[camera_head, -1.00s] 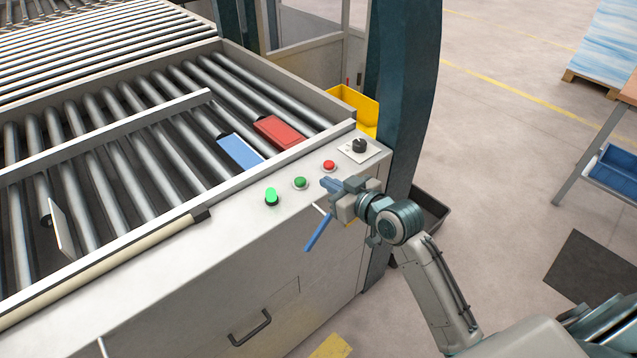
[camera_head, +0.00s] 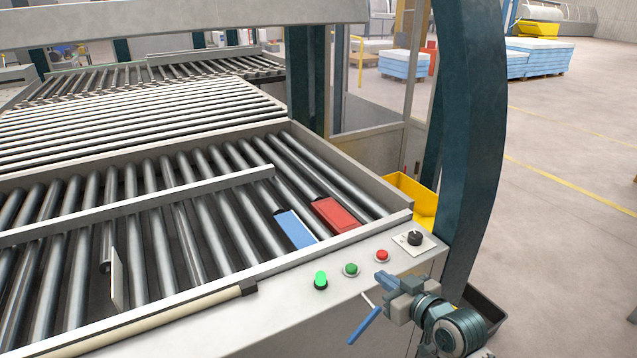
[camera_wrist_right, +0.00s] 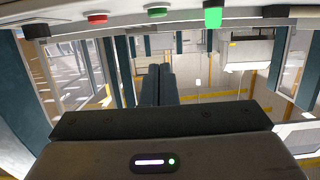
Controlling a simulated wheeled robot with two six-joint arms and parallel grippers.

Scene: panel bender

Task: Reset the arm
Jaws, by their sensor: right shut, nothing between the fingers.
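My right arm comes in from the bottom right in the head view, beside the front of the control panel. Its gripper (camera_head: 382,279) is shut and empty, near the red button (camera_head: 382,255) and the panel's front edge. In the right wrist view its two dark fingers (camera_wrist_right: 157,85) lie side by side, with nothing seen between them. The green button (camera_head: 351,269), the lit green button (camera_head: 320,280) and the black knob (camera_head: 415,238) are also on the panel. My left arm and gripper are out of view.
The roller table (camera_head: 200,240) fills the left, with a blue block (camera_head: 296,229) and a red block (camera_head: 334,215) on it. A yellow bin (camera_head: 412,197) and a dark curved post (camera_head: 470,130) stand behind the panel. The floor at right is open.

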